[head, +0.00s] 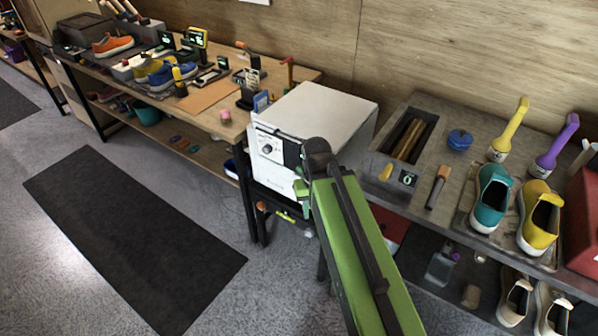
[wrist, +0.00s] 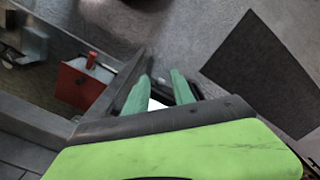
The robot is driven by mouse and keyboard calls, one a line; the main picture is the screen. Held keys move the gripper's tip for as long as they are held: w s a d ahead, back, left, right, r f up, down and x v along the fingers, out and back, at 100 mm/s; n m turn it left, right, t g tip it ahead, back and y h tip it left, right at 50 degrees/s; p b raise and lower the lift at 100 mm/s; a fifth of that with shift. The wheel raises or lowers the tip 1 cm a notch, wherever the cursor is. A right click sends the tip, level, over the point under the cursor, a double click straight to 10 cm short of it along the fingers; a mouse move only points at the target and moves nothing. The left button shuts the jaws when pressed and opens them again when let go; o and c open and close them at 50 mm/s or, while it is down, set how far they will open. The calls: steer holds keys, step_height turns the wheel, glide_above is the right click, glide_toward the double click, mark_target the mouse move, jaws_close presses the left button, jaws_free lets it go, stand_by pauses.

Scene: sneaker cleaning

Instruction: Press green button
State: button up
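A white box-shaped machine (head: 318,112) stands at the end of the long workbench, with a round knob (head: 267,148) and a dark panel on its front. My green arm reaches up to this front, and my gripper (head: 301,187) is low at its right side, mostly hidden by the arm. In the wrist view my gripper (wrist: 160,88) shows two green fingers apart, with a small white patch and a dark shape between and behind them. I cannot make out a green button in either view; it may be hidden behind my arm. Contact with the machine cannot be told.
The workbench (head: 205,103) at left holds shoes and tools. The right bench holds a grey box (head: 377,172), a teal shoe (head: 490,200), a yellow shoe (head: 539,218) and brushes. A red container (wrist: 80,84) shows in the wrist view. A dark mat (head: 130,240) lies on open floor.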

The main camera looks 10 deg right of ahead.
jaws_close()
steer(key=shift+d, duration=0.1)
stand_by(1.2)
